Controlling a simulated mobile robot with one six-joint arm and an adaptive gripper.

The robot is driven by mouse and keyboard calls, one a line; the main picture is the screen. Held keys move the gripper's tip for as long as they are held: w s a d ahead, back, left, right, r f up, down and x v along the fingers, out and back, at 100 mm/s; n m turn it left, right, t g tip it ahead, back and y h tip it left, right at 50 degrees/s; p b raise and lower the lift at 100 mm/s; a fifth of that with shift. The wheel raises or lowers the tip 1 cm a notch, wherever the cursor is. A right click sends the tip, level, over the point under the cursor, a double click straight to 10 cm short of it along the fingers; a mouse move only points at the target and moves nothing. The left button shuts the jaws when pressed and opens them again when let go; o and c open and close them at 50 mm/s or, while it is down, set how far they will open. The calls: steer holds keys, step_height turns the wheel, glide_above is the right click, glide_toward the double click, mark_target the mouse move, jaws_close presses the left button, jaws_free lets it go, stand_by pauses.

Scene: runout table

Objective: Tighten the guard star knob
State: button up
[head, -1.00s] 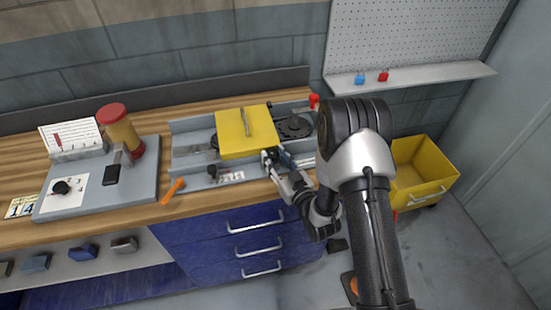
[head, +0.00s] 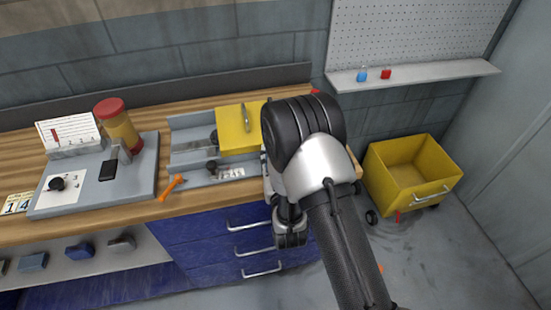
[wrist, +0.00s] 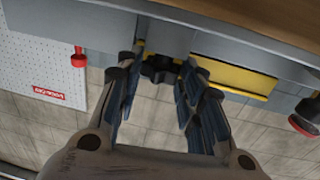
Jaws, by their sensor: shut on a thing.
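The guard star knob (wrist: 160,69) is a dark, lobed knob in the wrist view, below the grey rail and beside the yellow guard (wrist: 235,80). My gripper (wrist: 162,62) has one finger on each side of it and is shut on it. In the head view the yellow guard (head: 238,132) lies over the grey machine bed (head: 185,128).
A smaller black knob (head: 212,166) sits on the front rail, left of my arm. An orange tool (head: 171,187) lies near the bench edge. A grey board (head: 125,180) stands at left, a yellow bin (head: 408,175) at right on the floor.

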steer(key=shift+a+m+h+b, duration=0.25)
steer(key=shift+m+h+b, duration=0.35)
steer(key=shift+m+h, duration=0.65)
steer(key=shift+a+m+h+b, duration=0.2)
steer(key=shift+m+h+b, duration=0.4)
steer(key=shift+h, duration=1.15)
steer(key=o, duration=1.1)
steer(key=shift+c, duration=0.2)
steer(key=shift+d, duration=0.15)
